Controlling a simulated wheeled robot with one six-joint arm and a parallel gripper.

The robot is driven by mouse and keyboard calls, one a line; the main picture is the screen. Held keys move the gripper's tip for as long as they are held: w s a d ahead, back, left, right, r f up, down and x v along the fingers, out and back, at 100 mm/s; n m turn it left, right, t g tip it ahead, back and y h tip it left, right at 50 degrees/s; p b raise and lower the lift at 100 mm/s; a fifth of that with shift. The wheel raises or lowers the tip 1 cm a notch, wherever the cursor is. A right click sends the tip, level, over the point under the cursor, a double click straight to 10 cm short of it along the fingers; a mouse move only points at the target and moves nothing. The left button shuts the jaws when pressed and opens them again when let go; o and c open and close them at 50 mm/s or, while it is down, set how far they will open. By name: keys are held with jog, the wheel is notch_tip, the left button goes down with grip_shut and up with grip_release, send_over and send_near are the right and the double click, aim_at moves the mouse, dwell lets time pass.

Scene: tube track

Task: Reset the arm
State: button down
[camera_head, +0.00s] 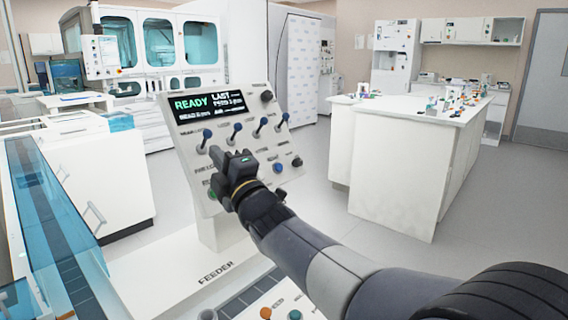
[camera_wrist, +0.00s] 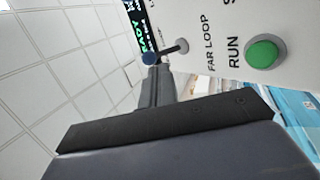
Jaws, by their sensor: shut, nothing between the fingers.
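My arm reaches in from the lower right in the head view, and my gripper (camera_head: 216,153) is shut and empty in front of the left part of a white control panel (camera_head: 183,155). The panel has a dark screen (camera_head: 210,105) reading "READY" and a row of blue-tipped levers.
The panel stands on a white base (camera_head: 150,270) marked "FEEDER". A blue transparent channel (camera_head: 60,220) runs along the left. A white bench (camera_head: 400,150) with small items stands at the right. Open grey floor (camera_head: 310,190) lies between panel and bench.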

jog(key=f+t+b, duration=0.1)
jog(key=b, duration=0.1)
jog(key=f+m+t+b, duration=0.1)
jog(key=b, duration=0.2)
jog(key=shift+w+d+f+t+b, duration=0.1)
jog(key=shift+w+d+t+b, duration=0.1)
jog(key=shift+w+t+b, duration=0.15)
